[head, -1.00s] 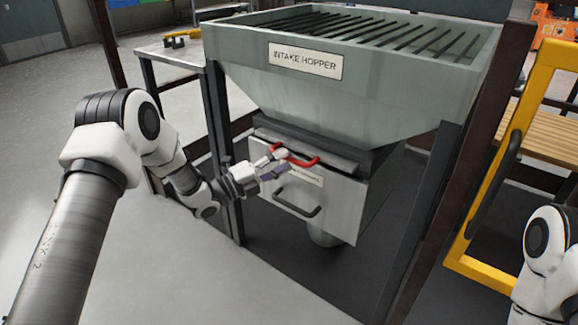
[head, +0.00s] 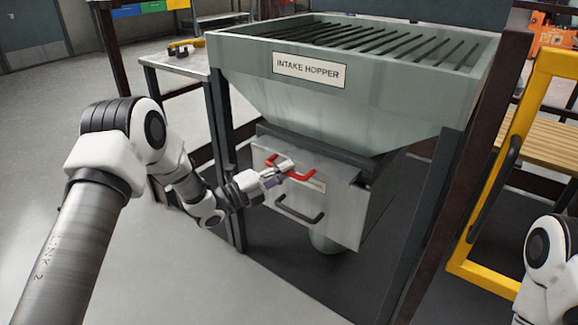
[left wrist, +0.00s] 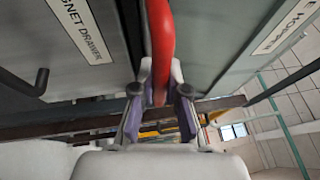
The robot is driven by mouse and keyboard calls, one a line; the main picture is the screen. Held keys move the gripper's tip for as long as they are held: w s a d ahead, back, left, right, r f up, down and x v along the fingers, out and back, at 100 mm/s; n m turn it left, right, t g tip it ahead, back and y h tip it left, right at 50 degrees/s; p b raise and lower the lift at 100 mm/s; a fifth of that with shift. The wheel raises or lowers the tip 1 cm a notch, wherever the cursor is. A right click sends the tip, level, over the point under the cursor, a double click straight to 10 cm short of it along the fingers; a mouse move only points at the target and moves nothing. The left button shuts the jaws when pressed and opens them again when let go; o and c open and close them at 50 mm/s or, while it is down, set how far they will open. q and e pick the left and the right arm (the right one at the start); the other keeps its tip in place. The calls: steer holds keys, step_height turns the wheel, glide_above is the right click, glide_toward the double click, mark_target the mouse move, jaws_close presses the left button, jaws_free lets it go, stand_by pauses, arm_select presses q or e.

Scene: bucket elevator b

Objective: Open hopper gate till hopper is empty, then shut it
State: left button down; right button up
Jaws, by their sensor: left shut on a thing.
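The green-grey intake hopper (head: 350,100) has a grate of dark bars across its top, so its contents are hidden. The red gate handle (head: 300,175) is on the front below the hopper, above a drawer front with a black handle (head: 300,214). My left gripper (head: 277,174) is at the red handle. In the left wrist view the two fingers (left wrist: 160,92) are closed around the red handle (left wrist: 162,45). My right gripper is out of view; only part of that arm shows at the lower right.
A yellow guard frame (head: 478,262) stands to the right. A side bench (head: 165,62) with small yellow items is at the left. Dark posts flank the hopper. The floor at the left front is clear.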

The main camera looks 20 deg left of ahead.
arm_select(q)
steer(key=s+a+p, duration=0.2)
steer(key=s, duration=0.5)
steer(key=shift+s+a, duration=0.35)
steer(key=c, duration=1.2)
jaws_free()
steer(key=v, duration=1.2)
